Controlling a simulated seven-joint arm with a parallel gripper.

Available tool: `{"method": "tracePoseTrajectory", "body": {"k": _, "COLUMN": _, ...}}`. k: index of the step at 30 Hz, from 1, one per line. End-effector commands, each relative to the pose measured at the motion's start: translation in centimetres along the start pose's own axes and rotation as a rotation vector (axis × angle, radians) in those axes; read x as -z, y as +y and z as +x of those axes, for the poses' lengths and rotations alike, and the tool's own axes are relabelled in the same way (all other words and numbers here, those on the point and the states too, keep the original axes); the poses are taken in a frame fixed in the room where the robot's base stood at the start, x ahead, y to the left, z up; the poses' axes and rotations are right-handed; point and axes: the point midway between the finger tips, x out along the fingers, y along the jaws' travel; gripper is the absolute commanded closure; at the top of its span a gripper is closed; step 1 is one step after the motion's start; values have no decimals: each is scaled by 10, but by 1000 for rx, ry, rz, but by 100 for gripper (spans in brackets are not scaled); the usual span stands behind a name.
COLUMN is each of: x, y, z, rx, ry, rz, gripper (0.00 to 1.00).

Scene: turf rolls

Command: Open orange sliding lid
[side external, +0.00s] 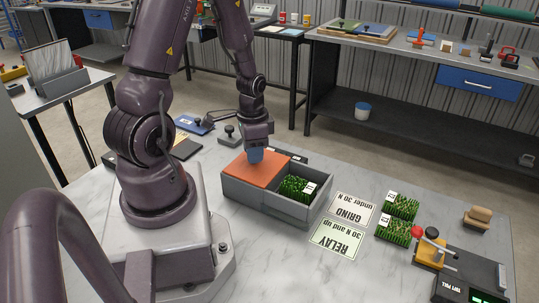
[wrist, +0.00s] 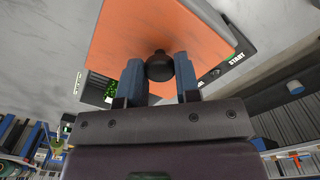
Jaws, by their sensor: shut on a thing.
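The orange sliding lid (side external: 254,167) lies on the grey box (side external: 263,206) and covers its left part. The right part is uncovered and shows a green turf piece (side external: 295,188) with a white label. My gripper (side external: 256,156) is over the lid, its blue fingers pointing down. In the wrist view, the fingers (wrist: 159,72) are shut on a dark round knob (wrist: 159,66) on the orange lid (wrist: 150,30). In the side view, the knob is hidden by the fingers. Whatever lies under the lid is hidden.
A testing device (side external: 432,248) with a red knob stands farther right. A grey-handled block (side external: 230,136) stands behind the box. The front table area is clear.

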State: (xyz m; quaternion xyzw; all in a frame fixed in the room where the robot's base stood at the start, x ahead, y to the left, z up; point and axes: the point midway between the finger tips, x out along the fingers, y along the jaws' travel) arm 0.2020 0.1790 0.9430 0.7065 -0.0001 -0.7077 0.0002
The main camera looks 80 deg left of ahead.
Motion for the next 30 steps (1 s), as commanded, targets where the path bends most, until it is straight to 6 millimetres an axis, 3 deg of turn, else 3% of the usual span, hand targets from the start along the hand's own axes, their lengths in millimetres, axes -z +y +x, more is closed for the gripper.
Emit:
{"method": "tracePoseTrajectory", "body": {"k": 10, "x": -1, "y": -2, "z": -1, "rx": 3, "ry": 5, "rz": 0, "gripper": 100}}
{"method": "tracePoseTrajectory", "body": {"k": 11, "x": 0, "y": -2, "z": -1, "rx": 3, "ry": 5, "rz": 0, "gripper": 63}}
{"method": "tracePoseTrajectory", "body": {"k": 13, "x": -1, "y": -2, "z": -1, "rx": 3, "ry": 5, "rz": 0, "gripper": 47}}
{"method": "tracePoseTrajectory", "body": {"k": 14, "x": -1, "y": -2, "z": -1, "rx": 2, "ry": 4, "rz": 0, "gripper": 44}}
{"method": "tracePoseTrajectory", "body": {"k": 23, "x": -1, "y": -2, "z": -2, "rx": 2, "ry": 3, "rz": 0, "gripper": 44}}
{"method": "tracePoseTrajectory", "body": {"k": 30, "x": -1, "y": -2, "z": -30, "rx": 6, "ry": 7, "rz": 0, "gripper": 44}}
